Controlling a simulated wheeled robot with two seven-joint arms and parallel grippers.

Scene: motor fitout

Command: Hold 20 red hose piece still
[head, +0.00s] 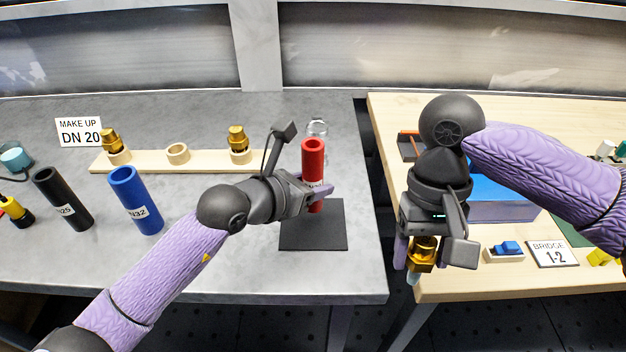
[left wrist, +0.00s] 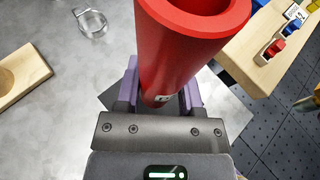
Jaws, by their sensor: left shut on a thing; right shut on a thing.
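The red hose piece (head: 313,158) is upright over a dark square mat (head: 313,238). My left gripper (head: 316,192) is shut around its lower half, and its label is partly covered. I cannot tell whether its bottom end touches the mat. In the left wrist view the red hose (left wrist: 180,45) rises between the purple fingers, its open end towards the camera. My right gripper (head: 421,256) is shut on a brass fitting (head: 424,250), pointing down near the wooden table's left edge, apart from the hose.
A wooden rack (head: 205,157) holds two brass fittings, with one hole empty. A black hose (head: 62,198) and a blue hose (head: 135,200) stand at the left. A clear ring-like clamp (head: 317,126) lies behind the red hose. A gap separates the tables.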

